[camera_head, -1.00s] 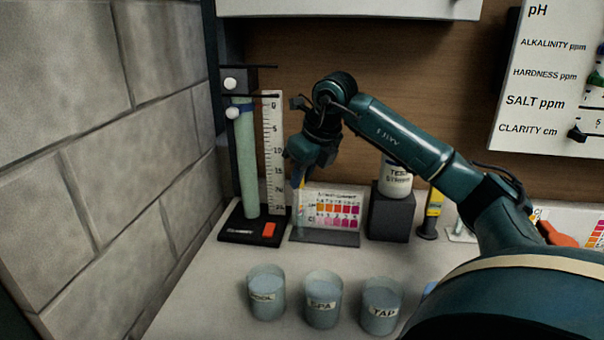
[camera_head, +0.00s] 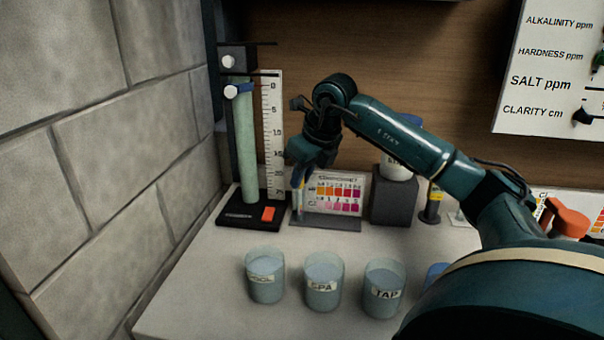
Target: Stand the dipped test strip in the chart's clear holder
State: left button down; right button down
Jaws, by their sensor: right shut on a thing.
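My right gripper (camera_head: 298,184) points down at the left end of the colour chart (camera_head: 340,193). It is shut on the test strip (camera_head: 299,192), a thin upright piece of which only a small part shows below the fingers. The chart stands upright on a dark base and has rows of orange, red and pink squares. The clear holder (camera_head: 298,213) is at the chart's left end, just under the gripper. It is small and faint, and I cannot tell whether the strip's lower end is inside it. My left gripper is not in view.
A tube stand with a ruler (camera_head: 275,135) rises close left of the gripper, near the block wall. A dark block (camera_head: 393,200) carrying a white tub stands right of the chart. Cups labelled SPA (camera_head: 323,286) and TAP (camera_head: 384,292), and another cup (camera_head: 265,278), stand in front.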

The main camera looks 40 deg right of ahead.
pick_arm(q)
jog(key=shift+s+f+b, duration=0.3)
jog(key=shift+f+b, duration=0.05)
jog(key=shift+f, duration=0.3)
pick_arm(e)
jog(key=shift+f, duration=0.5)
jog(key=c, duration=1.3)
grip_release()
jog(key=shift+d+r+p, duration=0.1)
jog(key=shift+r+p, duration=0.7)
jog(key=shift+r, duration=0.1)
notch_tip(320, 180, up, 5)
jog(key=p, duration=0.5)
jog(key=shift+r, duration=0.2)
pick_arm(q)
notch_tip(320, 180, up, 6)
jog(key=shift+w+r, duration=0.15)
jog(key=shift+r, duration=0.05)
pick_arm(e)
jog(key=shift+f, duration=0.1)
